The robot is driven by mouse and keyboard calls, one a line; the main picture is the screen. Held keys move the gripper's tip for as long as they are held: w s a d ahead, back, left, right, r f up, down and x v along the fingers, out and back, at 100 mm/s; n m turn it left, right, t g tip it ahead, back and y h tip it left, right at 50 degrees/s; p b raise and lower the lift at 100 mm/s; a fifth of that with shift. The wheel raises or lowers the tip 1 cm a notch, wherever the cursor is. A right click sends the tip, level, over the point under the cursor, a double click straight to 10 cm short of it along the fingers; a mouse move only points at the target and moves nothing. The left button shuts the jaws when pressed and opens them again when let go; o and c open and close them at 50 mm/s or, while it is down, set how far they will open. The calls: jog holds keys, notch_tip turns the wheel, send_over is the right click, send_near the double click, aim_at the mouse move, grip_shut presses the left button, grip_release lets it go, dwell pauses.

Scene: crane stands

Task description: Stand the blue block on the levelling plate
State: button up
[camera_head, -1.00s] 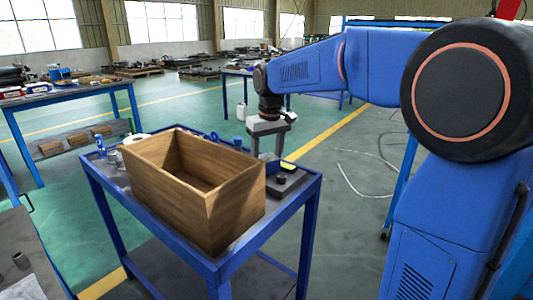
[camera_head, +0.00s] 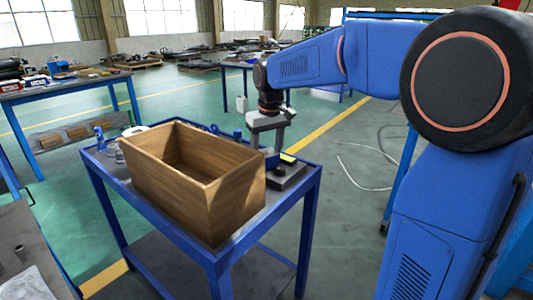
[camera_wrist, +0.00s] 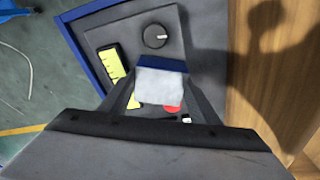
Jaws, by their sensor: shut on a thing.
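The blue block (camera_wrist: 162,64) is between my gripper's jaws in the wrist view; its near face looks pale grey. My gripper (camera_wrist: 160,96) is shut on it. In the head view my gripper (camera_head: 266,150) reaches down behind the right end of the wooden box, and the box hides part of the jaws. The dark levelling plate (camera_head: 290,180) lies on the cart right beside the box, with a round black knob (camera_wrist: 155,36) and a yellow strip (camera_wrist: 109,62). The block is over or on the plate; I cannot tell whether it touches.
The open wooden box (camera_head: 232,205) fills much of the blue cart (camera_head: 213,262) and stands close to my gripper. Small items, including a blue one (camera_head: 99,136), stand on the cart's left. A red thing (camera_wrist: 172,108) shows below the block. Another blue table (camera_head: 60,98) stands left.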

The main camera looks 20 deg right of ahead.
aim_at(269, 155)
jog(key=shift+f, duration=0.25)
jog(key=o, duration=1.6)
jog(key=shift+c, duration=0.2)
notch_tip(269, 155, up, 16)
jog(key=s+r, duration=0.1)
jog(key=s, duration=0.1)
jog(key=s+d+f+m+t, duration=0.1)
jog(key=s+d+f, duration=0.2)
jog(key=s+f, duration=0.9)
jog(key=s+d+f+m+t, duration=0.1)
jog(key=s+d+f, duration=0.3)
jog(key=s+f, duration=0.8)
jog(key=s+t, duration=0.1)
jog(key=s, duration=0.6)
jog(key=shift+s+f+m, duration=0.2)
jog(key=shift+f+m, duration=0.05)
jog(key=shift+m, duration=0.15)
